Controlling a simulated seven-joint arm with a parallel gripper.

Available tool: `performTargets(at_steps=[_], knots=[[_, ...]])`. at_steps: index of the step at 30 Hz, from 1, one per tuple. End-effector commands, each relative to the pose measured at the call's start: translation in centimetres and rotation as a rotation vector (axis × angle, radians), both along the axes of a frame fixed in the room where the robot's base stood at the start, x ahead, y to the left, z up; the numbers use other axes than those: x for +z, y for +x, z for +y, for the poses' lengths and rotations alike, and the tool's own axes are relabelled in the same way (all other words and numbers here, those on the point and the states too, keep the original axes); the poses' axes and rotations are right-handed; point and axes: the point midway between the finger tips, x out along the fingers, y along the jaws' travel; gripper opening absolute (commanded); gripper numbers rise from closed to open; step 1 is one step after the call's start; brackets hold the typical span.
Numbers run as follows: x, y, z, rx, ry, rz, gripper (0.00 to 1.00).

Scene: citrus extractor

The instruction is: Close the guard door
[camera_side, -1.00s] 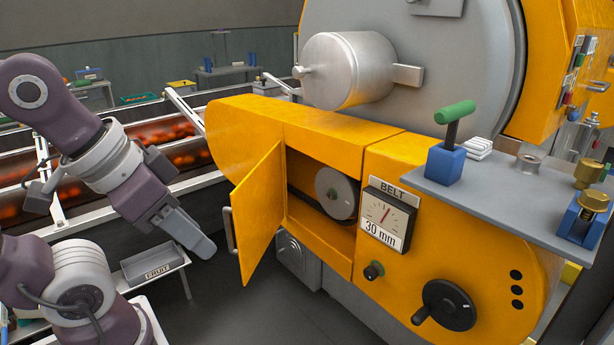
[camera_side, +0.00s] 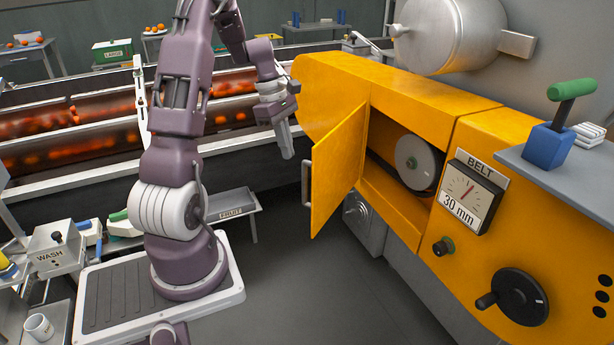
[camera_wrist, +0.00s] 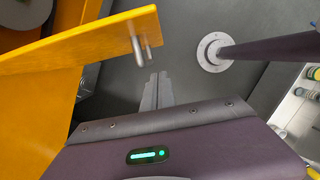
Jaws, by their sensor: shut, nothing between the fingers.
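The yellow guard door (camera_side: 338,168) stands open, swung out from the yellow machine housing. Its metal handle (camera_side: 306,184) is on its outer face near the free edge. The opening behind it shows a grey pulley (camera_side: 415,160). My gripper (camera_side: 288,154) is shut and empty, pointing down, a little left of the door's outer face and apart from it. In the wrist view my gripper's fingers (camera_wrist: 156,82) are together, and the door (camera_wrist: 70,65) with its handle (camera_wrist: 137,48) is to the upper left.
The belt gauge (camera_side: 466,195) and a black hand wheel (camera_side: 519,297) are on the housing to the right. A grey tray (camera_side: 230,203) stands low behind my arm. The floor (camera_side: 300,270) below the door is clear.

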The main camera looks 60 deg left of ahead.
Motion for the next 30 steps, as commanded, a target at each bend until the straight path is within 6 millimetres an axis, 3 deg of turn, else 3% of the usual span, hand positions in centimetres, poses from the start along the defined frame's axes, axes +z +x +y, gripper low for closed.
performTargets(at_steps=[9, 18, 30], knots=[[-6.9, 0.9, -1.6, -0.003, -0.005, 0.002, 0.00], [-6.8, 3.2, -4.6, -0.006, 0.001, -0.001, 0.00], [-6.8, 3.3, -4.8, -0.004, 0.001, -0.001, 0.00]])
